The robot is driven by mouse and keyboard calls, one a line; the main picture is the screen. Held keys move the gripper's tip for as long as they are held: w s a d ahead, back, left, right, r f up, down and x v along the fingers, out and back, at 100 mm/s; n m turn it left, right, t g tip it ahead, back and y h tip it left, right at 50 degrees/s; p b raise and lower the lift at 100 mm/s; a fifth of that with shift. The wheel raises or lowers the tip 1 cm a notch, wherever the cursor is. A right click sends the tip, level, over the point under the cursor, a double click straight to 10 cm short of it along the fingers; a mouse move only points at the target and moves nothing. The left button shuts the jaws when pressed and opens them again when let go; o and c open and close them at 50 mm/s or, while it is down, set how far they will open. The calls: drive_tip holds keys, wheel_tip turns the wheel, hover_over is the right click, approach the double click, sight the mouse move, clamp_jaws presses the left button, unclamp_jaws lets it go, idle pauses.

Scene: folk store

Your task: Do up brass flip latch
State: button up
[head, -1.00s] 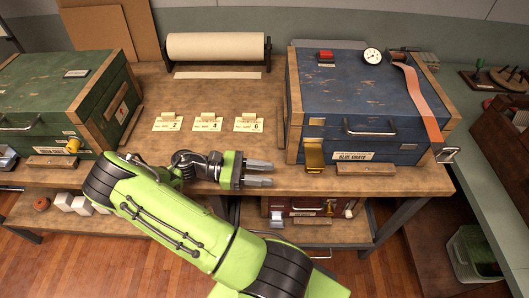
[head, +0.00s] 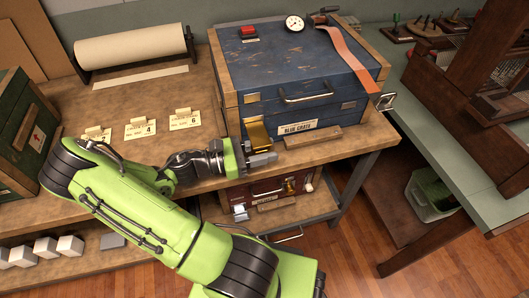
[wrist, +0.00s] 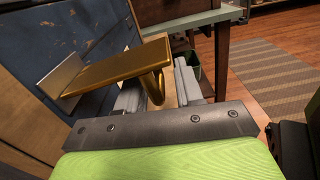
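The blue crate (head: 300,70) stands on the workbench with its lid down. Its brass flip latch (head: 257,134) is on the left of the front face. In the wrist view the latch (wrist: 110,70) stands out from the blue front as a flat plate with a bent end. My gripper (head: 265,158) is just in front of and below the latch. In the wrist view my gripper (wrist: 162,85) has its two fingers apart, with the latch's bent end between or just above them; I cannot tell if they touch.
A wooden block (head: 313,137) lies on the bench before the crate. A red crate (head: 270,190) sits on the shelf below. A red-buttoned box (head: 248,33), a gauge (head: 294,23) and an orange strap (head: 350,55) are on the lid. Paper tags (head: 140,128) lie to the left.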

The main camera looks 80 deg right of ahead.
drive_tip(key=shift+s, duration=0.1)
drive_tip(key=shift+c, duration=0.3)
clamp_jaws()
